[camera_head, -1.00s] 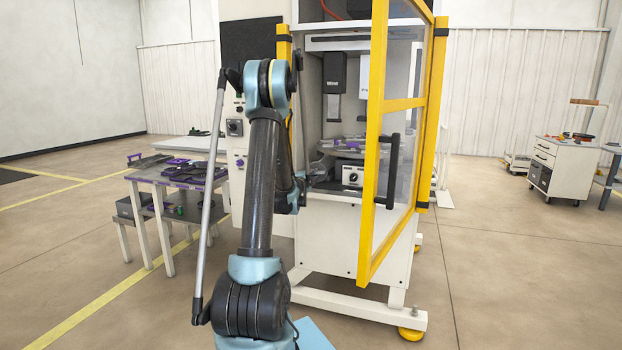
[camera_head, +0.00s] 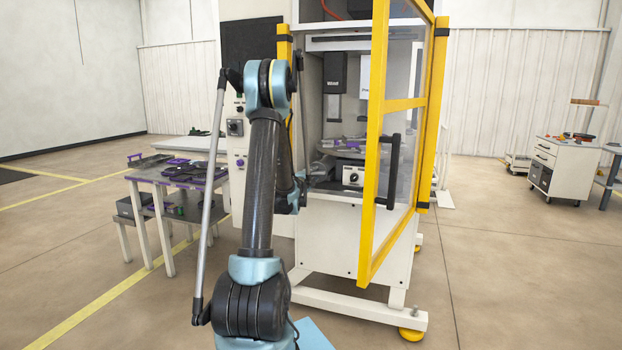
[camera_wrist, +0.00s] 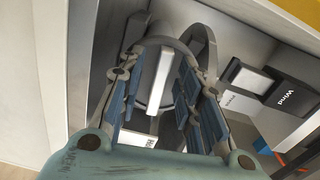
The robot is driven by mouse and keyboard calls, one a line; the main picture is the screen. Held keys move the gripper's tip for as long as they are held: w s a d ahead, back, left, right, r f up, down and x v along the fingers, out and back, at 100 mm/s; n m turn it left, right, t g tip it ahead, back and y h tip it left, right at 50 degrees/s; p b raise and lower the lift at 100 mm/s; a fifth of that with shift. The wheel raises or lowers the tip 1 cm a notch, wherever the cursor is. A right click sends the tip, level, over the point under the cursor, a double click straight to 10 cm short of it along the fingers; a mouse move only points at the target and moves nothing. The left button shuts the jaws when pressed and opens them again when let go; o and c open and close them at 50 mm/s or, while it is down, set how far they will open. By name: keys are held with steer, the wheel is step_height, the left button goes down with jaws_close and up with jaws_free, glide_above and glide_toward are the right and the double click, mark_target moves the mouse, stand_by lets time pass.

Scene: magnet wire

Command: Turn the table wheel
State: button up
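The round grey table (camera_head: 345,154) is inside the cabinet, with small grey and purple parts on it. My gripper (camera_head: 320,168) reaches into the cabinet's left side at table height, partly hidden by my arm. In the wrist view, my gripper (camera_wrist: 158,85) has its two blue-padded fingers spread apart. A pale grey bar (camera_wrist: 161,80) and curved grey rims (camera_wrist: 205,45) show between and beyond the fingers; they may belong to the wheel. I cannot tell whether the fingers touch them.
A yellow-framed door (camera_head: 378,170) with a black handle (camera_head: 389,172) stands open to the right of my arm. A control box with a dial (camera_head: 353,175) sits under the table. A side table (camera_head: 147,176) with dark and purple parts stands left of the cabinet.

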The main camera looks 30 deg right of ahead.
steer(key=shift+a, duration=0.1)
steer(key=v, duration=1.1)
steer(key=shift+s+a, duration=0.25)
steer(key=shift+a, duration=0.1)
